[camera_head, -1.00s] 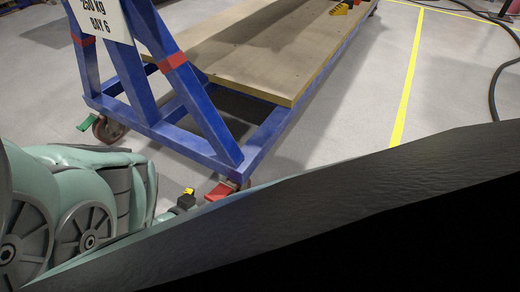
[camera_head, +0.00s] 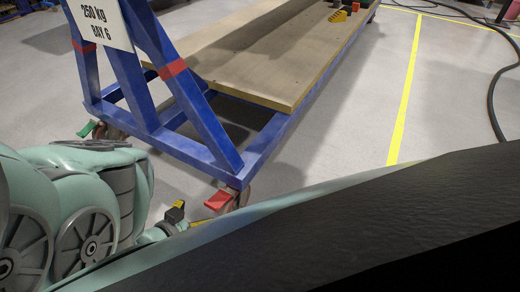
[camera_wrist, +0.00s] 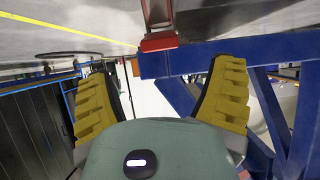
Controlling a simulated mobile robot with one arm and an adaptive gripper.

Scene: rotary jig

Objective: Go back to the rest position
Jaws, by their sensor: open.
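My gripper shows in the wrist view (camera_wrist: 162,105) with its two yellow ribbed fingers spread wide apart and nothing between them. In the head view, a small yellow and black part of my gripper (camera_head: 176,209) shows low at the left, beside the front foot of the blue frame (camera_head: 210,150). My arm's pale green links fill the lower left of the head view. In the wrist view, the blue frame (camera_wrist: 225,54) and a red caster pedal (camera_wrist: 159,42) lie beyond the fingertips, with no contact visible.
A wooden board (camera_head: 270,75) lies on the blue frame, with a yellow part (camera_head: 338,16) at its far end. A sign (camera_head: 102,22) hangs on the frame. A yellow floor line (camera_head: 405,95) and a black cable (camera_head: 493,90) lie to the right, with clear floor between frame and line.

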